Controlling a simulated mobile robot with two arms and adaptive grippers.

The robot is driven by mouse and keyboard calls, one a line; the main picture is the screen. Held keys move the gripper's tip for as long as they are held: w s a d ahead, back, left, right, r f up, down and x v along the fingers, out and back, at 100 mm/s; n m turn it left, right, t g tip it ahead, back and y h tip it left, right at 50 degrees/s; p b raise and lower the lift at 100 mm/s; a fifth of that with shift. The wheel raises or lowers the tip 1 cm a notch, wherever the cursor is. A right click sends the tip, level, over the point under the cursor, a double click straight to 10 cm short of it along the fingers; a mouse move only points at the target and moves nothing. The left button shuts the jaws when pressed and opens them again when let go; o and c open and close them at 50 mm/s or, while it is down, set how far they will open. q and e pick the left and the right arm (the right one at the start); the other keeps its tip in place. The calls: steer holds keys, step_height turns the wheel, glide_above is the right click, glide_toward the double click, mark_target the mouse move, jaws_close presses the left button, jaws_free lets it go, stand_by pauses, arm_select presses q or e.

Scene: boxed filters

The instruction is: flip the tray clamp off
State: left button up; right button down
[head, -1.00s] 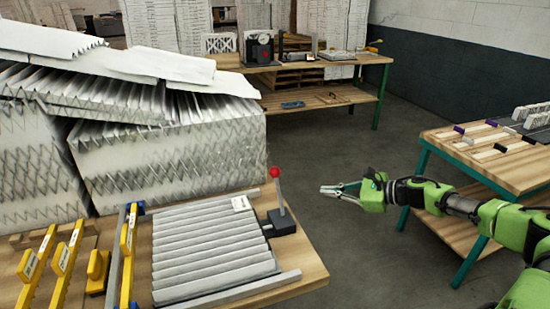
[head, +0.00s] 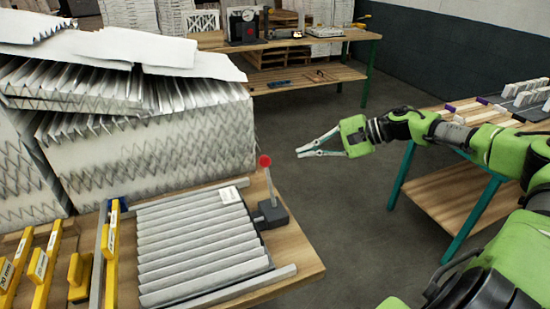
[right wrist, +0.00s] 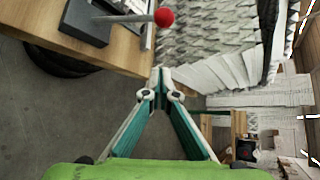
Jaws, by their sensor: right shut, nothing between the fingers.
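The tray clamp is a dark block (head: 272,213) at the right end of the pleated filter tray (head: 195,245), with a grey lever (head: 270,187) standing nearly upright and a red ball (head: 265,161) on top. In the right wrist view the red ball (right wrist: 164,17) and dark block (right wrist: 88,20) show at the top edge. My right gripper (head: 299,153) is shut and empty, over the floor gap to the right of the red ball and apart from it. Its fingertips (right wrist: 159,75) meet below the ball in the wrist view. My left gripper is out of view.
Stacked pleated filters (head: 150,135) rise behind the tray. Yellow-handled bars (head: 40,265) lie at the left of the wooden table. A side table (head: 460,190) stands at right and a workbench (head: 300,80) at the back. Open floor lies between them.

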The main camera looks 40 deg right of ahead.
mark_target(270, 182)
steer(key=w+a+f+p, duration=0.2)
steer(key=w+a+p, duration=0.2)
steer(key=a+p, duration=0.3)
steer(key=shift+a+p, duration=0.3)
steer(key=shift+a, duration=0.05)
steer(key=shift+w, duration=0.1)
stand_by(0.3)
